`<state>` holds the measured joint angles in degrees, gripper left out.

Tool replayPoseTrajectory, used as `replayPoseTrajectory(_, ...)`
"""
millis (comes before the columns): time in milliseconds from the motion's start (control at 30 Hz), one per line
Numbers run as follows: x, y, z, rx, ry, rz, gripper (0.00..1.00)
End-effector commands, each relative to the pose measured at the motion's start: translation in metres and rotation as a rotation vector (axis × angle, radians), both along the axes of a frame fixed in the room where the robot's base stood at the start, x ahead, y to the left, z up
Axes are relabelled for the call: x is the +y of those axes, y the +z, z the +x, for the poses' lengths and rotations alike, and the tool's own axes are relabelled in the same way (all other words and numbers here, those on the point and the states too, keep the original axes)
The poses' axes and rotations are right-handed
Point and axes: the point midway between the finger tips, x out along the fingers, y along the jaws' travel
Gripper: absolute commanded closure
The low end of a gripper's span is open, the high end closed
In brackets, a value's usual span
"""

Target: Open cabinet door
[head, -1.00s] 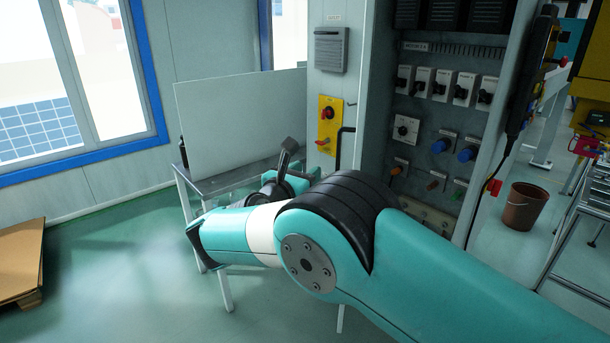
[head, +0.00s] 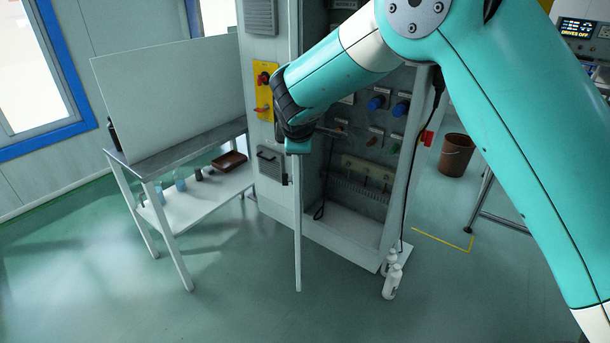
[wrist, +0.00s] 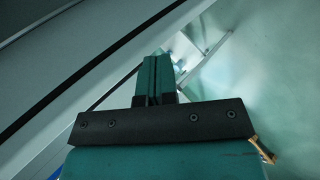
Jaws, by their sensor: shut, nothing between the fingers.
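The cabinet (head: 345,222) stands open in the head view, with its switches and knobs showing inside. Its door (head: 298,225) appears nearly edge-on as a tall, thin pale strip standing out toward me at the left of the opening. My gripper (head: 297,148) is at the door's upper part, mostly hidden by my wrist. In the wrist view my gripper's teal fingers (wrist: 155,70) are closed together and empty. A pale panel with a dark strip, seemingly the door (wrist: 60,105), runs diagonally along their left. I cannot tell whether they touch it.
A table (head: 150,170) with a standing white board (head: 170,95) is left of the cabinet. White bottles (head: 391,278) stand on the floor at the cabinet's right front corner. A brown bucket (head: 456,155) is farther right. The floor in front is clear.

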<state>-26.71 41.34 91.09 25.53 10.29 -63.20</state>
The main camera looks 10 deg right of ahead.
Motion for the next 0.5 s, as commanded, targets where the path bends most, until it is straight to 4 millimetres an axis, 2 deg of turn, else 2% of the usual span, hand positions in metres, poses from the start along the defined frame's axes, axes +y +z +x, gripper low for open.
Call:
replayPoseTrajectory(33, -0.018, -0.003, -0.004, 0.037, -0.095, 0.142, 1.0)
replayPoseTrajectory(133, -0.042, -0.02, -0.009, 0.122, -0.317, 0.456, 1.0)
replayPoseTrajectory(300, -0.08, -0.047, -0.006, 0.247, -0.708, 0.92, 1.0)
replayPoseTrajectory(400, -0.096, -0.054, -0.005, 0.305, -0.88, 1.11, 1.0)
replayPoseTrajectory(500, -0.106, -0.057, -0.006, 0.35, -0.989, 1.226, 1.0)
